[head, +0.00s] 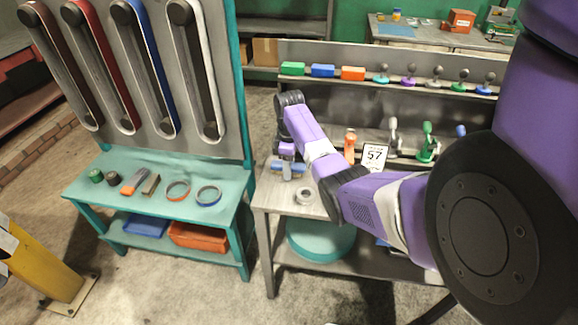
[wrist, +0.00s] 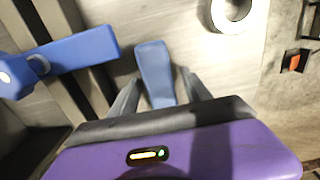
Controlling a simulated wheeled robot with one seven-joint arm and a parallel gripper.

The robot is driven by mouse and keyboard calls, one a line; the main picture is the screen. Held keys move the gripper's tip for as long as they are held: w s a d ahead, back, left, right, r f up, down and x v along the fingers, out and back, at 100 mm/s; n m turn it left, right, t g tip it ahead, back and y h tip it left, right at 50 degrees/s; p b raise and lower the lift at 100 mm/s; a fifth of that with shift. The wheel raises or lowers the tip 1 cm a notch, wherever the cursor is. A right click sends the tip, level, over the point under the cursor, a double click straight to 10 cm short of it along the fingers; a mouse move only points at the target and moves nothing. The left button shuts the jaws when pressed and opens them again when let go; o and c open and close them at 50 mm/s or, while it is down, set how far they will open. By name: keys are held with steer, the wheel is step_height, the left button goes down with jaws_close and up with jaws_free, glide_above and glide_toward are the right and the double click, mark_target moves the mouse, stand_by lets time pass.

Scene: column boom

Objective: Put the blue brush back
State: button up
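In the wrist view, my gripper (wrist: 160,78) points at the grey bench top with its fingers apart. A flat blue piece with a rounded end (wrist: 154,62) lies between the fingers, with a small gap showing on each side. To its left is a longer blue bar with a ring and a round end (wrist: 72,60). I cannot tell for sure which of these is the blue brush, or whether they join. In the head view, my gripper (head: 287,150) is low over the left end of the bench, with blue parts (head: 297,168) just under it.
A pale tape roll (head: 304,196) lies near the bench's front edge. A sign reading 57 (head: 374,156) stands to the right. The shelf behind (head: 440,88) holds green, blue and orange blocks and several knobbed items. A teal bench (head: 150,208) with small items stands left.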

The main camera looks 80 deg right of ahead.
step_height(320, 180, up, 12)
steer(key=p, duration=0.1)
steer(key=shift+r, duration=0.25)
stand_by(0.4)
stand_by(0.6)
